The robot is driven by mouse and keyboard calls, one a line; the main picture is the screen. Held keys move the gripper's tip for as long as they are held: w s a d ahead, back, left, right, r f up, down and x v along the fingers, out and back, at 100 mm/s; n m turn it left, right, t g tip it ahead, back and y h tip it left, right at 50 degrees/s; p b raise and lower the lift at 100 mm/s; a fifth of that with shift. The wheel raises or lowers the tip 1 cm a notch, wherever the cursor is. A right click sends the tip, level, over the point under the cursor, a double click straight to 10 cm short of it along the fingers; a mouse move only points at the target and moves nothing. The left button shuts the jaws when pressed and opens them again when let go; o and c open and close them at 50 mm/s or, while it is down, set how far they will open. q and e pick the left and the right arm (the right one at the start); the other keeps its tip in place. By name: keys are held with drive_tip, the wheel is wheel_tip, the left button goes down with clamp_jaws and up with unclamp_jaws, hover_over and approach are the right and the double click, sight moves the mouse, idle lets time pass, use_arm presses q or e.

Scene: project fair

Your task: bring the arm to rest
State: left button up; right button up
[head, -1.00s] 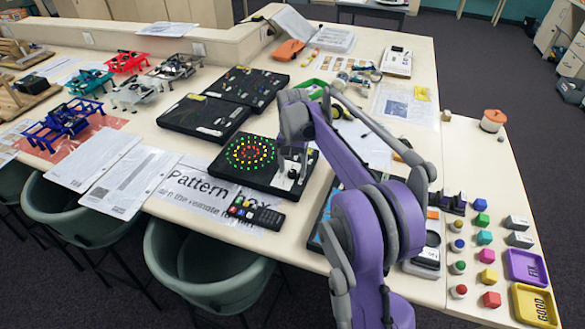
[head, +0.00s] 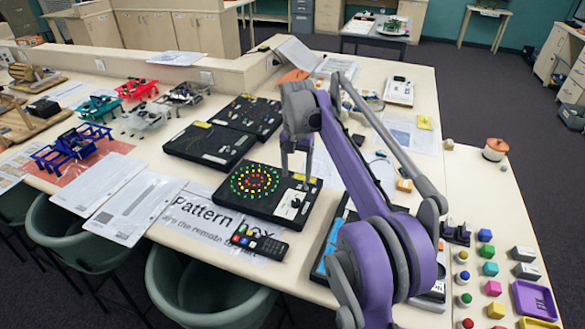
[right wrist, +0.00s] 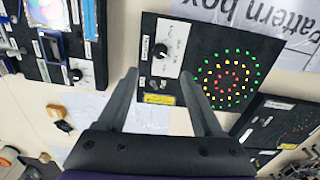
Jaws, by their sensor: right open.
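My right gripper (head: 297,174) is open and empty, pointing down above the right part of the black pattern box (head: 238,200). In the right wrist view the two grey fingers (right wrist: 159,76) stand apart, with the box's white knob panel (right wrist: 167,48) seen between and beyond them. The box (right wrist: 208,42) shows rings of lit green, yellow and red dots, and a black knob (right wrist: 161,51). My purple and grey right arm crosses the table in the head view and hides part of it. My left gripper is not in view.
A remote control (head: 259,242) lies in front of the box on a printed sign. Black boards (head: 210,145) lie behind it, and small coloured frames (head: 72,147) stand at left. Coloured blocks (head: 490,269) and a purple tray (head: 536,300) are at right. Green chairs (head: 200,290) line the front edge.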

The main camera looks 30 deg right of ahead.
drive_tip(key=shift+a, duration=0.1)
drive_tip(key=s+a+f+n+t, duration=0.1)
drive_tip(key=s+a+n+t, duration=0.3)
drive_tip(key=s+a, duration=0.65)
drive_tip(key=s+a+f+n, duration=0.2)
drive_tip(key=s+f, duration=0.3)
drive_tip(key=s, duration=0.3)
drive_tip(key=s+a+f+n+t, duration=0.1)
drive_tip(key=s+a+f+n, duration=0.1)
drive_tip(key=s+f, duration=0.4)
drive_tip(key=s+n, duration=0.1)
drive_tip(key=s, duration=0.2)
drive_tip(key=shift+s+a+f+n+t, duration=0.15)
drive_tip(key=shift+a+f+n+t, duration=0.1)
drive_tip(key=shift+a+n+t, duration=0.1)
idle(2.5)
